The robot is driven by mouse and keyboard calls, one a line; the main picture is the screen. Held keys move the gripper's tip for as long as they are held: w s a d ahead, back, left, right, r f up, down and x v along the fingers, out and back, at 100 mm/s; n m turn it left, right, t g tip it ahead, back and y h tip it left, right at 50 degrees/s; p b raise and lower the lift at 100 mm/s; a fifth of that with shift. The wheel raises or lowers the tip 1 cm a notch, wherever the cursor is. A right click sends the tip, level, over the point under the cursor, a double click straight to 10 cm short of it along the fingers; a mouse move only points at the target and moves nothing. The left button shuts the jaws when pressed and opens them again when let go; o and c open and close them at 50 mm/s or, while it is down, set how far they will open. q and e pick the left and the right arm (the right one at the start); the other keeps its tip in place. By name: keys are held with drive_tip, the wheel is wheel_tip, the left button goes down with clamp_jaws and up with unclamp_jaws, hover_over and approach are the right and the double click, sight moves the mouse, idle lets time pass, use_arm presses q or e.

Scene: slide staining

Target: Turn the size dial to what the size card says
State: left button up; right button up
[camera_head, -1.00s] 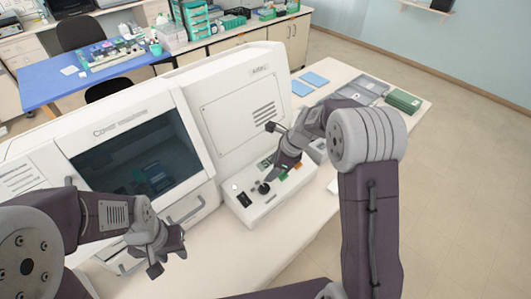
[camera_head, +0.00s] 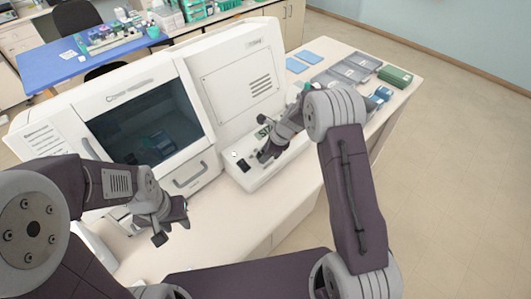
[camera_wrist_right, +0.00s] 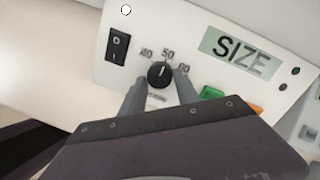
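The size dial (camera_wrist_right: 160,74) is a black round knob with a white mark on a white panel, with 40, 50 and 60 printed around it. The mark points at about 50. A grey-green plate reading SIZE (camera_wrist_right: 241,52) is beside it. My right gripper (camera_wrist_right: 159,82) has one finger on each side of the dial, seemingly with small gaps. In the head view my right gripper (camera_head: 264,157) is low over the panel and hides the dial. My left gripper (camera_head: 173,222) is open and empty in front of the machine. I cannot make out a size card.
A black rocker switch (camera_wrist_right: 117,45) is left of the dial; green (camera_wrist_right: 212,92) and orange buttons are to its right, partly hidden. The white machine (camera_head: 235,85) stands behind the panel. Grey trays (camera_head: 350,70) and a green box (camera_head: 395,76) lie at the table's far right.

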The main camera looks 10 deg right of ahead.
drive_tip(key=shift+w+a, duration=0.2)
drive_tip(key=shift+w, duration=0.05)
clamp_jaws()
drive_tip(key=shift+n, duration=0.4)
drive_tip(key=n, duration=0.4)
drive_tip(key=shift+w+n+g+b, duration=0.15)
drive_tip(key=shift+n+g+b, duration=0.15)
drive_tip(key=n, duration=0.2)
drive_tip(key=n+b, duration=0.1)
drive_tip(key=n, duration=0.2)
drive_tip(key=shift+w+r+h, duration=0.1)
drive_tip(key=shift+r+h, duration=0.1)
drive_tip(key=shift+h, duration=0.2)
drive_tip(key=shift+n, duration=0.4)
